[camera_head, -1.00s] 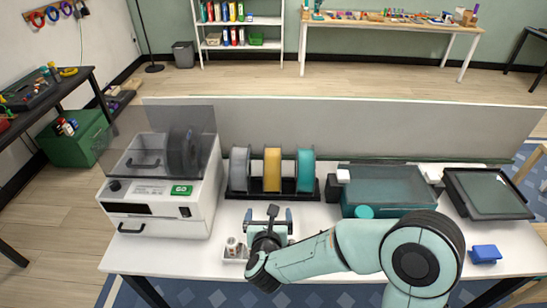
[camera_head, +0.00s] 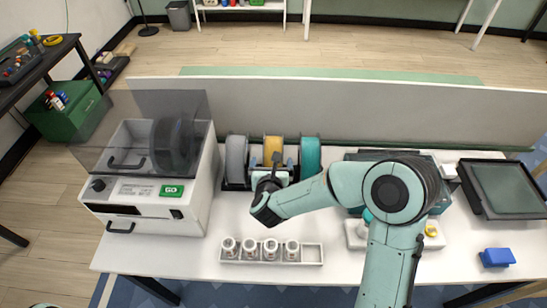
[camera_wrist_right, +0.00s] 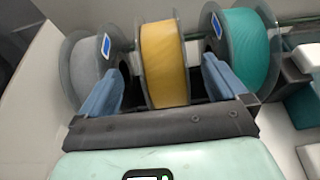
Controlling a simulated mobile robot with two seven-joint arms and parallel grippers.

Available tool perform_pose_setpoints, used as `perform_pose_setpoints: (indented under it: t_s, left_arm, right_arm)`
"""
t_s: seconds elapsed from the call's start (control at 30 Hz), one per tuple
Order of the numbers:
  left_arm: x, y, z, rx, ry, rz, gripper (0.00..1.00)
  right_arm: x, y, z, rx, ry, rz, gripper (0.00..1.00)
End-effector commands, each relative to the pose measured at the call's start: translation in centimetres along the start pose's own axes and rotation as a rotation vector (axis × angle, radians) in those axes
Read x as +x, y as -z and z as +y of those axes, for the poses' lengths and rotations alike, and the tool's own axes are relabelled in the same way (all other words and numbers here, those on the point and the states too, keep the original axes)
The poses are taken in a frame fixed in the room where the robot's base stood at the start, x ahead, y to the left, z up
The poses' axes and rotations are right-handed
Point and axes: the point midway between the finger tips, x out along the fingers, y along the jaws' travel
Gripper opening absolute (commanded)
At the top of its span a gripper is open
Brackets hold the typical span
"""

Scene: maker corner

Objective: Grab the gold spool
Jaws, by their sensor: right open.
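The gold spool (camera_head: 272,148) stands upright in a black rack (camera_head: 236,185) between a grey spool (camera_head: 236,158) and a teal spool (camera_head: 310,155). In the right wrist view the gold spool (camera_wrist_right: 164,62) is in the middle, with the grey spool (camera_wrist_right: 88,65) on its left and the teal spool (camera_wrist_right: 243,50) on its right. My right gripper (camera_wrist_right: 160,85) is open, its blue fingers on either side of the gold spool's lower part. In the head view my right gripper (camera_head: 272,172) partly hides the spool and rack. I cannot tell whether the fingers touch it.
A white machine (camera_head: 155,190) with a tinted lid stands on the left. A white tray (camera_head: 312,254) with several small jars lies in front. A dark-framed panel (camera_head: 505,188) and blue block (camera_head: 497,257) are on the right. A grey partition (camera_head: 400,112) runs behind.

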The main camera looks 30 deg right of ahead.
Motion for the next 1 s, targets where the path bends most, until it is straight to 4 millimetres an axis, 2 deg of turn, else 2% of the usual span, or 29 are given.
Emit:
perform_pose_setpoints:
  t_s: [0.1,0.3,0.6,0.73,0.93,1.0]
  left_arm:
    - [-0.7,0.3,0.3,0.002,-0.002,0.004,0.00]
    - [-1.1,0.4,0.6,0.003,-0.003,0.007,0.00]
    - [-3.5,1.6,1.9,0.010,-0.009,0.025,0.00]
    - [-3.7,1.7,1.9,0.010,-0.010,0.027,0.00]
    - [-3.6,1.6,1.9,0.010,-0.009,0.025,0.00]
    - [-3.6,1.6,1.9,0.010,-0.009,0.025,0.00]
  right_arm:
    - [1.8,-0.1,0.0,0.001,0.001,0.002,0.99]
    - [3.1,-0.1,0.0,-0.001,0.000,0.001,0.99]
    - [7.2,-0.1,-0.1,0.001,0.001,-0.001,0.99]
    - [7.9,0.0,-0.2,0.000,0.000,-0.002,0.99]
    - [7.9,0.2,-0.2,-0.001,0.000,-0.001,0.99]
    - [7.8,0.2,-0.2,-0.001,0.000,-0.001,0.76]
